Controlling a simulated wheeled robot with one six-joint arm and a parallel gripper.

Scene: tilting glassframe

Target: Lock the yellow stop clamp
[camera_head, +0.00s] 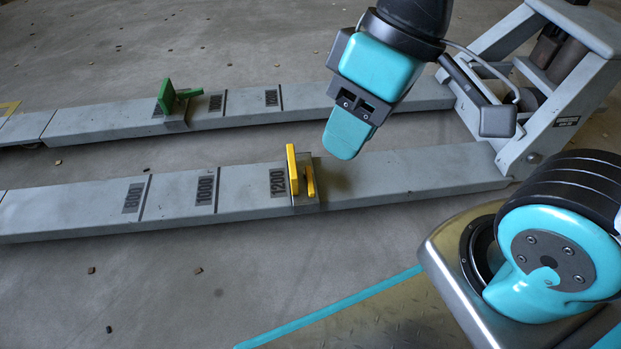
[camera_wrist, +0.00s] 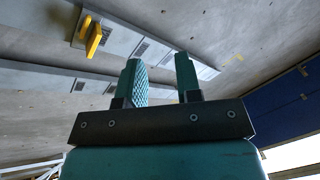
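The yellow stop clamp (camera_head: 291,168) sits on the near grey beam, just right of the 1200 mark. It has an upright yellow plate and a shorter yellow lever (camera_head: 310,182) on its right side. I cannot tell whether the clamp is locked. It also shows at the upper left of the wrist view (camera_wrist: 93,40). My gripper (camera_head: 346,138) hangs above and to the right of the clamp, apart from it. In the wrist view its two teal fingers (camera_wrist: 161,72) stand apart with nothing between them.
A green stop clamp (camera_head: 166,96) sits on the far grey beam (camera_head: 90,122). The near beam (camera_head: 415,172) carries marks 800, 1000 and 1200. A grey upright frame (camera_head: 560,105) stands at the right end. Small debris lies on the floor.

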